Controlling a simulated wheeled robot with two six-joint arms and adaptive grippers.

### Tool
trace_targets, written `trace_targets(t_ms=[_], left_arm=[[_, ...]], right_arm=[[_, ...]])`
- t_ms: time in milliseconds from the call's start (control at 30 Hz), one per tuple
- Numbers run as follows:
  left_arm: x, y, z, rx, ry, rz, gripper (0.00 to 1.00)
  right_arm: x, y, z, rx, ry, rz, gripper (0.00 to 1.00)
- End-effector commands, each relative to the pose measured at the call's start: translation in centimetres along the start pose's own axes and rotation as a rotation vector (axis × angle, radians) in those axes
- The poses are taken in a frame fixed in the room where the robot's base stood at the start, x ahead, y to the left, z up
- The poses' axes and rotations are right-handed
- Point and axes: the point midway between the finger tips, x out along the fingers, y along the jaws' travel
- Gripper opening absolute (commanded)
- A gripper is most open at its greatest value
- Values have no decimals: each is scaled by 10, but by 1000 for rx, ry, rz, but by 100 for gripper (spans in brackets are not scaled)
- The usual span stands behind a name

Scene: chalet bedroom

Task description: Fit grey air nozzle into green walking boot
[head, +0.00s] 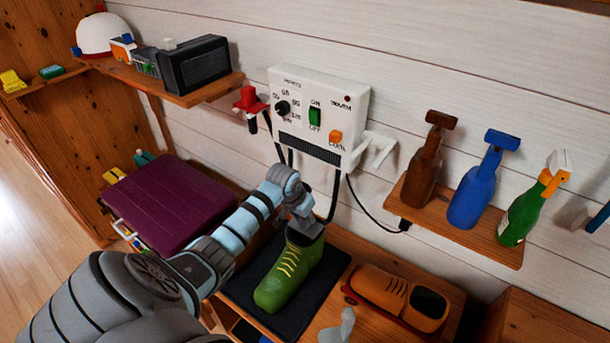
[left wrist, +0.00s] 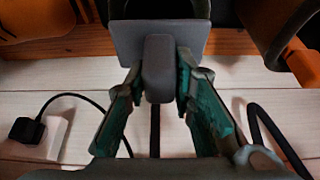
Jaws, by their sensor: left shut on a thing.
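The green walking boot (head: 288,272) with yellow laces stands on a dark mat (head: 325,285), its toe toward the front left. My left gripper (head: 300,208) is above the boot's opening, shut on the grey air nozzle (head: 307,226). In the left wrist view the nozzle's block (left wrist: 158,68) sits between the two fingers of my left gripper (left wrist: 157,85), and its wide plate lies beyond them. The nozzle is at the boot's top opening; how far it is inside is hidden.
An orange shoe (head: 398,296) stands right of the mat. A purple case (head: 168,203) lies to the left. A white control box (head: 318,112) with hanging cables is on the wall behind. Bottles stand on the right shelf (head: 470,228). A pale grey shape (head: 340,328) shows at the front.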

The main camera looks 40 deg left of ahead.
Motion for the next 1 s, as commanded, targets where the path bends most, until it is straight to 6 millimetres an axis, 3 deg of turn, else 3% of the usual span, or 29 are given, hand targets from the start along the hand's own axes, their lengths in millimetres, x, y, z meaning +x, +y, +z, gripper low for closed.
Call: trace_targets(t_ms=[333, 367, 500, 833, 1000], left_arm=[[10, 0, 4, 1, -1, 0, 0], [10, 0, 4, 1, 0, 0, 27], [9, 0, 4, 1, 0, 0, 46], [5, 0, 4, 0, 1, 0, 46], [-30, -1, 3, 4, 4, -2, 46]], right_arm=[[6, 0, 0, 0, 1, 0, 40], [6, 0, 0, 0, 1, 0, 40], [5, 0, 0, 0, 1, 0, 40], [5, 2, 0, -1, 1, 2, 40], [5, 1, 0, 0, 1, 1, 40]])
